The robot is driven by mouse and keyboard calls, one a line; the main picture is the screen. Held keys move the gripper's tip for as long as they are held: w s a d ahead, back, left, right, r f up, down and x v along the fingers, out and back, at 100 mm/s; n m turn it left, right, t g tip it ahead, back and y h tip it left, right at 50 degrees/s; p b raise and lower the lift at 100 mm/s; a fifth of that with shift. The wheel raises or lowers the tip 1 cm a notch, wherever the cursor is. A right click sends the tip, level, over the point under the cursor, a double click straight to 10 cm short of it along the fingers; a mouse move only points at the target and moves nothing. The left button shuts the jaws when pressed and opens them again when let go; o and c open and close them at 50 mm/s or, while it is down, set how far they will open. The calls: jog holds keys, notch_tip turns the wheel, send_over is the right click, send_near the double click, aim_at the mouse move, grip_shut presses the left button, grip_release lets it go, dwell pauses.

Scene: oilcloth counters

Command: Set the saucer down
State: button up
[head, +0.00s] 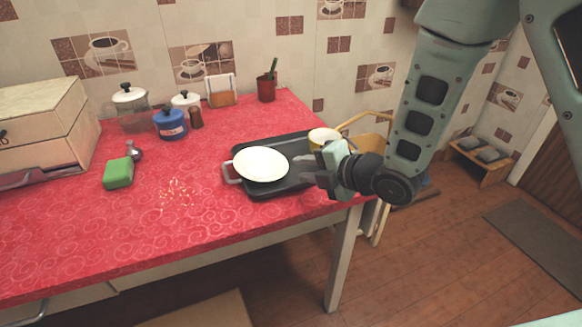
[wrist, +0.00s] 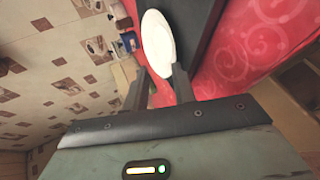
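The white saucer (head: 261,164) lies over the left part of the dark tray (head: 262,191), looking flat and apparently resting on it. My gripper (head: 308,172) is just right of the saucer, low over the tray's right side. In the wrist view, the saucer (wrist: 158,42) shows just beyond my fingertips, its near edge close to them. The fingers (wrist: 158,78) stand apart with a gap between them, and I see no clear grip on the rim. Part of the tray is hidden behind my gripper.
A pale yellow-rimmed cup (head: 322,137) stands behind my gripper. Crumbs (head: 176,193) lie left of the tray. The counter's front edge is close.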

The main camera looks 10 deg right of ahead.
jog(key=s+d+r+m+g+h, duration=0.1)
jog(key=s+r+m+g+h, duration=0.1)
jog(key=s+m, duration=0.4)
jog(key=s+d+r+m+g+h, duration=0.2)
jog(key=s+m, duration=0.5)
jog(key=s, duration=0.5)
jog(key=s+d+r+m+g+h, duration=0.2)
jog(key=s+m+g+h, duration=0.2)
jog(key=s, duration=0.6)
jog(key=shift+r+m+g, duration=0.15)
jog(key=shift+m+g, duration=0.65)
jog(key=shift+m, duration=0.4)
jog(key=shift+d+r, duration=0.1)
notch_tip(320, 180, up, 12)
jog(key=p, duration=1.2)
jog(key=shift+r+p, duration=0.25)
jog(key=shift+p, duration=0.1)
